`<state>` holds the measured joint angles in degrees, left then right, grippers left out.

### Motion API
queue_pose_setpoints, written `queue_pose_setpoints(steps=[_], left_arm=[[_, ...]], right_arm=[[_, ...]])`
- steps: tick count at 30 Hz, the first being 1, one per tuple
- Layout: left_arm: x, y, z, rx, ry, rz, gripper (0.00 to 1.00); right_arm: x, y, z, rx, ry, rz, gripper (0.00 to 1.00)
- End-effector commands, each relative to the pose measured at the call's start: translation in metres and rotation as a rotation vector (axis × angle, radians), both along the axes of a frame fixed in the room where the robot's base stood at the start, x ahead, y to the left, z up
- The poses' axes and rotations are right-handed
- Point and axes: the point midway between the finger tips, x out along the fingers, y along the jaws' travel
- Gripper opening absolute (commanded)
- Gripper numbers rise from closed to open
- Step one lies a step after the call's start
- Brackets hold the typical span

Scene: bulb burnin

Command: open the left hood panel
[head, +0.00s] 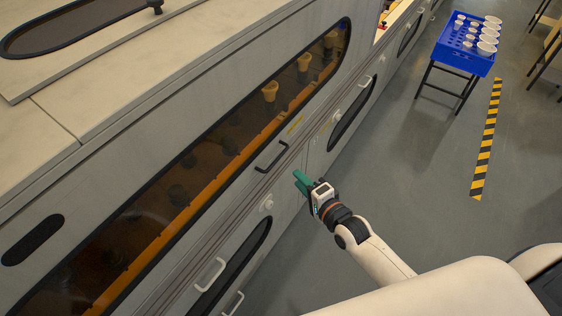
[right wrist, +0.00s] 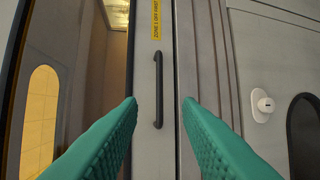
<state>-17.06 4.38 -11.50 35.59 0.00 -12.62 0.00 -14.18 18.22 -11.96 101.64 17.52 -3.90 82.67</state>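The hood panel (head: 150,112) is a long grey panel on the machine with a dark, rounded window showing an orange inside. Its black bar handle (head: 271,157) sits on the lower edge. My right gripper (head: 300,181) has green fingers and is just right of the handle, apart from it. In the right wrist view the black handle (right wrist: 159,90) stands upright between the open, empty fingers (right wrist: 161,102), beyond their tips. A yellow label (right wrist: 156,18) is at the handle's upper end. My left gripper is not in view.
Lower grey doors with white handles (head: 210,274) lie under the panel. A round white knob (right wrist: 263,104) is right of the fingers. A blue tray (head: 457,58) with white cups stands on a black stand at the upper right. The grey floor (head: 420,190) between is clear.

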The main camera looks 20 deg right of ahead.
Motion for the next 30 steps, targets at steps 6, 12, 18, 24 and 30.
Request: queue_pose_setpoints(steps=[6, 12, 18, 24, 30], left_arm=[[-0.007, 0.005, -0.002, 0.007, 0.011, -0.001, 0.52], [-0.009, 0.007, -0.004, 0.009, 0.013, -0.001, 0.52], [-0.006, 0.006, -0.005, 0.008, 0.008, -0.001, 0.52], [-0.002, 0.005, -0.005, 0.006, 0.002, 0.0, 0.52], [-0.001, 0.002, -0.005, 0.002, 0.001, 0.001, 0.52]], right_arm=[[0.043, 0.012, -0.007, -0.002, -0.003, 0.0, 0.32], [0.077, 0.021, -0.015, -0.004, 0.0, 0.0, 0.32], [0.096, 0.026, -0.019, -0.004, 0.0, 0.0, 0.32], [0.099, 0.027, -0.02, -0.005, 0.001, 0.0, 0.32], [0.099, 0.027, -0.02, -0.004, 0.001, 0.0, 0.23]])
